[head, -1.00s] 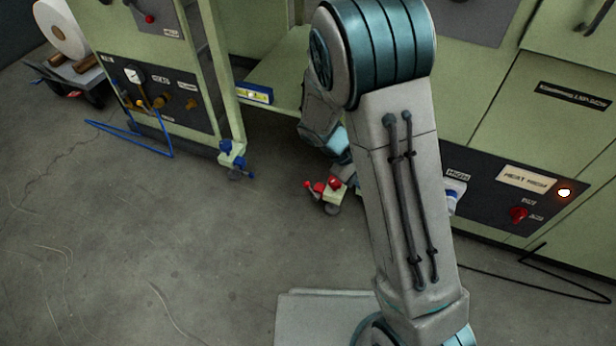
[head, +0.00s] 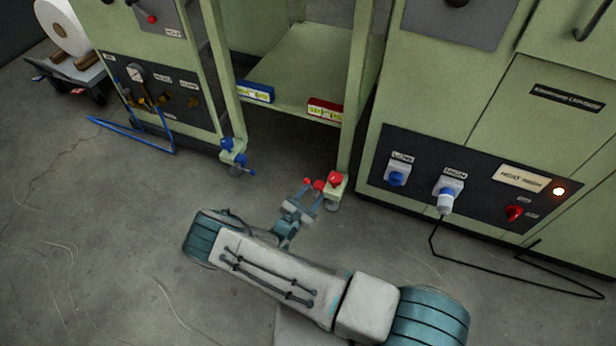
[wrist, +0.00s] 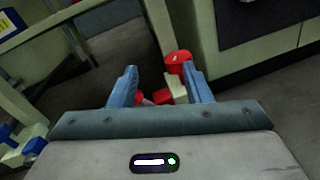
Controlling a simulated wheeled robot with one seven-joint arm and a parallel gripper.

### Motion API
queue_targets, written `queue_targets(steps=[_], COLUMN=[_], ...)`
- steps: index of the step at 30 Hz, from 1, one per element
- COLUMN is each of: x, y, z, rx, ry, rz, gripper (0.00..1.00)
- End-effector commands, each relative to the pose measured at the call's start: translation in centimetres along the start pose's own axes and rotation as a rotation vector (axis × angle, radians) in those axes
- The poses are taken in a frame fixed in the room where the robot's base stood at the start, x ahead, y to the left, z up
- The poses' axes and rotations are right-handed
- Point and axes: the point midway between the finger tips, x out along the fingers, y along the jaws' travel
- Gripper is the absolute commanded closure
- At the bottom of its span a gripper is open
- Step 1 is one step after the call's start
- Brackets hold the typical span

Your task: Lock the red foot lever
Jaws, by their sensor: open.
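The red foot lever (head: 308,182) juts left from a caster at the foot of the green frame's right leg, with a red cap (head: 334,178) on the caster. My gripper (head: 312,196) is open and low, right at the lever, with the arm coming from the front. In the wrist view the blue fingers of my gripper (wrist: 158,86) stand apart, with red lever parts (wrist: 161,97) showing between them and the red cap (wrist: 178,58) just beyond, near the right finger. Whether the fingers touch the lever cannot be told.
A blue-capped caster with a blue lever (head: 235,160) stands at the left leg. A control panel (head: 450,185) with plugs, a red knob and a lit lamp is at right. A black cable (head: 500,275) and a blue hose (head: 135,137) lie on the floor. The left floor is clear.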

Motion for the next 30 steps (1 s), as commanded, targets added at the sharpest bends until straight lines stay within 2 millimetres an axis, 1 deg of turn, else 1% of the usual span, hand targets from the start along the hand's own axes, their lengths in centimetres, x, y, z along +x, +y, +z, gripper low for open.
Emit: queue_targets(steps=[1,3,6,9,11,14,17,20,27,30], x=[-0.7,-1.4,-2.3,-2.9,-3.0,-2.8,-1.7,0.0,4.9,6.7], y=[0.1,0.4,0.7,0.7,0.8,0.9,1.3,1.9,3.6,4.3], z=[-1.5,-3.2,-5.1,-6.3,-6.8,-7.2,-7.4,-7.5,-7.9,-8.0], rx=[-0.046,-0.092,-0.142,-0.174,-0.185,-0.192,-0.191,-0.190,-0.189,-0.188], ry=[0.003,0.008,0.016,0.022,0.024,0.025,0.025,0.024,0.023,0.024], rz=[0.077,0.164,0.262,0.323,0.345,0.360,0.358,0.357,0.356,0.356], gripper=[0.55,0.55,0.55,0.55,0.55,0.55,0.55,0.55,0.55,0.55])
